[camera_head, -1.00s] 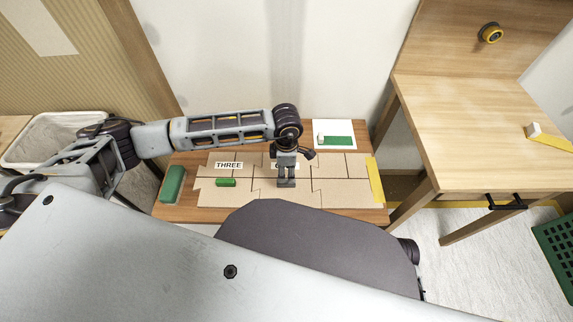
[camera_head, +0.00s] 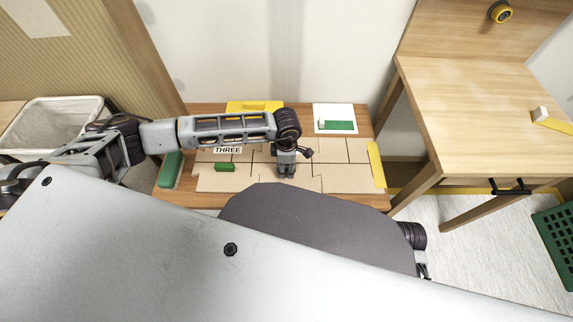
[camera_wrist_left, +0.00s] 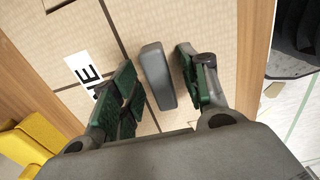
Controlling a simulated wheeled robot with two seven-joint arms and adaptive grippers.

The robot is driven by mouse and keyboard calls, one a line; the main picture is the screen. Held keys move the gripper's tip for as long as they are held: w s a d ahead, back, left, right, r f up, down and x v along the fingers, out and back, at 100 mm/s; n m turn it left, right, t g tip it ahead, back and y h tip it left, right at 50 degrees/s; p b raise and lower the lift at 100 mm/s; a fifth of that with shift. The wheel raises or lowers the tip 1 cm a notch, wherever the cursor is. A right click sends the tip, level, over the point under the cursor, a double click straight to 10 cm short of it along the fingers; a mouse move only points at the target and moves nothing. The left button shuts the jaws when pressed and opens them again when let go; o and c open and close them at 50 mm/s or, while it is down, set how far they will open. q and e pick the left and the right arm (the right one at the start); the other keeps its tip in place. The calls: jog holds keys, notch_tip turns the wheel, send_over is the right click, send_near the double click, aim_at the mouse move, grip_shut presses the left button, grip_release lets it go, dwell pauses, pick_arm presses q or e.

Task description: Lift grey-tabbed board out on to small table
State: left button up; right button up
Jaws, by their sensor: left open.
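The grey tab (camera_wrist_left: 157,75) stands up from a tan board panel (camera_wrist_left: 200,22) in the left wrist view. My left gripper (camera_wrist_left: 160,88) is open, with one green-padded finger on each side of the tab and gaps between. In the head view my left gripper (camera_head: 287,172) points down at the tan boards (camera_head: 335,178), and hides the tab. A label reading THREE (camera_head: 227,150) lies left of it. A partly covered label (camera_wrist_left: 85,70) shows beside the left finger in the wrist view. A wooden table (camera_head: 470,130) stands at the right, its top bare in front. My right gripper is not in view.
A green tab (camera_head: 225,167) and green block (camera_head: 171,170) are at the left. Yellow pieces lie at the back (camera_head: 255,106) and right edge (camera_head: 376,165). A white card (camera_head: 335,118) lies behind the boards. A white bin (camera_head: 50,125) and green crate (camera_head: 553,245) stand at the sides.

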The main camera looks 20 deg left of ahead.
pick_arm(q)
grip_shut()
jog(key=c, duration=0.6)
grip_release()
grip_shut()
jog(key=shift+r+p, duration=0.55)
jog(key=shift+r, duration=0.35)
jog(key=shift+r+p, duration=0.5)
jog(key=shift+r, duration=0.3)
jog(key=shift+r+p, duration=1.25)
jog(key=shift+r, duration=0.7)
